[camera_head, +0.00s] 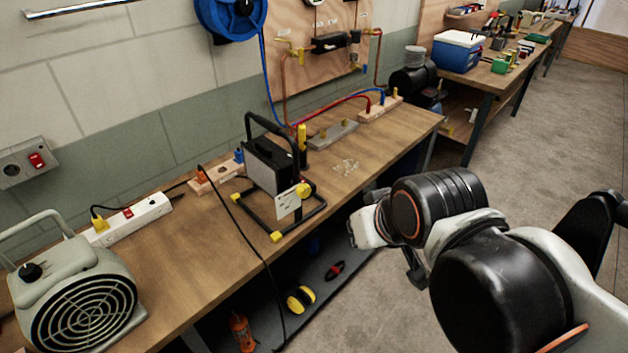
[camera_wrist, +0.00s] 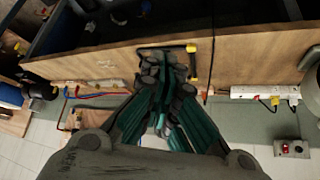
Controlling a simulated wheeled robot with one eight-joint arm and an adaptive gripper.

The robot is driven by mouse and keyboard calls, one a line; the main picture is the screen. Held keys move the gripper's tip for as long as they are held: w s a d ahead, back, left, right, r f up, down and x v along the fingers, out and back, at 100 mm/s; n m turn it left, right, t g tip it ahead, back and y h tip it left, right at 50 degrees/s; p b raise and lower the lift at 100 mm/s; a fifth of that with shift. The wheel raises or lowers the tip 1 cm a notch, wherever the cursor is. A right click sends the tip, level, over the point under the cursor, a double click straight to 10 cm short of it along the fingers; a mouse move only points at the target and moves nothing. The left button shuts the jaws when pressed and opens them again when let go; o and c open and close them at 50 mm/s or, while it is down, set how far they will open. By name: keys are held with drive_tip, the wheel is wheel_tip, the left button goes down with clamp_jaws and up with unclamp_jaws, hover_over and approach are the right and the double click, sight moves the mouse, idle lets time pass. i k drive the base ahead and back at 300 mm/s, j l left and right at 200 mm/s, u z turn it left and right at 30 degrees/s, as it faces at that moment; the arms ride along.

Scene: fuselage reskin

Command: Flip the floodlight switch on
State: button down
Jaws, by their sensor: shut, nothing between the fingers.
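The floodlight (camera_head: 270,165) stands upright on the workbench in a black tube frame with yellow corners. A pale plate (camera_head: 288,204) and a yellow knob (camera_head: 303,189) are on its near right side. I cannot make out a switch on the lamp. A red rocker shows on the white power strip (camera_head: 151,210), and another on the grey wall box (camera_head: 28,162). In the wrist view my gripper (camera_wrist: 168,68) is shut and empty, in front of the bench edge. It overlaps the floodlight frame (camera_wrist: 192,62); contact is unclear.
A fan heater (camera_head: 75,295) stands at the bench's near left end. A black cable hangs over the front edge of the workbench (camera_head: 185,275). Yellow ear defenders (camera_head: 300,298) lie on the lower shelf. Pipes and hoses fill the far end. The floor on the right is open.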

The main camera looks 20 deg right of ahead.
sight(288, 203)
drive_tip(key=i+l+u, duration=0.4)
drive_tip(key=i+l, duration=0.4)
drive_tip(key=i, duration=0.15)
